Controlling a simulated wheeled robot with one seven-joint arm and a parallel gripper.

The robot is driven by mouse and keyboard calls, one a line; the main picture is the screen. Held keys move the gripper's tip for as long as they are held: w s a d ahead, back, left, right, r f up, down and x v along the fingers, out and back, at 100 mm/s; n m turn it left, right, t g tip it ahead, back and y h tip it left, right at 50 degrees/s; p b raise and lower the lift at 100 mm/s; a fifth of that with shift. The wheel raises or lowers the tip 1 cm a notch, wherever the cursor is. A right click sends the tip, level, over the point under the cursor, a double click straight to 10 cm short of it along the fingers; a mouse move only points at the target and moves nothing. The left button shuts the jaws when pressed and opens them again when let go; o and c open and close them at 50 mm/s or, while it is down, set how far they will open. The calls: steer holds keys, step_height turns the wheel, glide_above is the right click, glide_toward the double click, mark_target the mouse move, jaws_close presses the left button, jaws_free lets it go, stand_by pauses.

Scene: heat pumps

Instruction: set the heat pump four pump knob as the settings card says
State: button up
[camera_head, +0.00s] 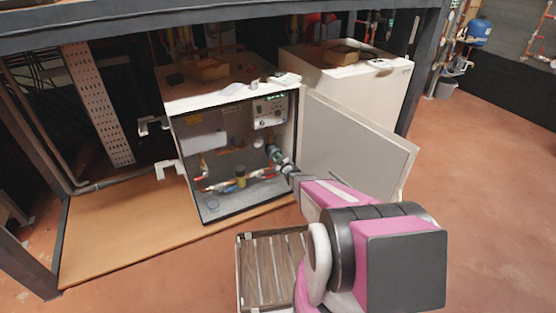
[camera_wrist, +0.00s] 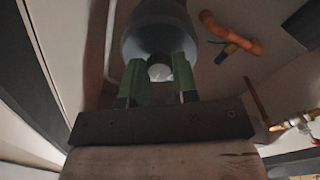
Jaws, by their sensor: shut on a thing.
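A heat pump cabinet (camera_head: 212,212) stands open, with pipes and fittings inside. My gripper (camera_head: 272,152) reaches into its right side, below the control panel (camera_head: 269,111). In the wrist view my gripper's green fingers (camera_wrist: 159,66) stand on either side of a small pale round knob (camera_wrist: 160,73) and are shut on it. The knob is at the front of a grey rounded pump body (camera_wrist: 160,30). The knob's marks and setting cannot be read. A pale plate (camera_head: 205,139) is inside the cabinet at upper left; I cannot tell whether it is the settings card.
The open cabinet door (camera_head: 355,150) stands close to the right of my arm. An orange pipe (camera_wrist: 230,32) and a brass valve (camera_wrist: 290,122) lie right of the pump in the wrist view. A slatted crate (camera_head: 270,268) is on the floor in front. A second white unit (camera_head: 350,90) stands behind.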

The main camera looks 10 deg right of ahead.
steer(key=o, duration=0.9)
steer(key=shift+o, duration=0.2)
steer(key=shift+s, duration=0.1)
steer(key=v, duration=1)
steer(key=shift+s, duration=0.3)
steer(key=shift+d+r, duration=0.15)
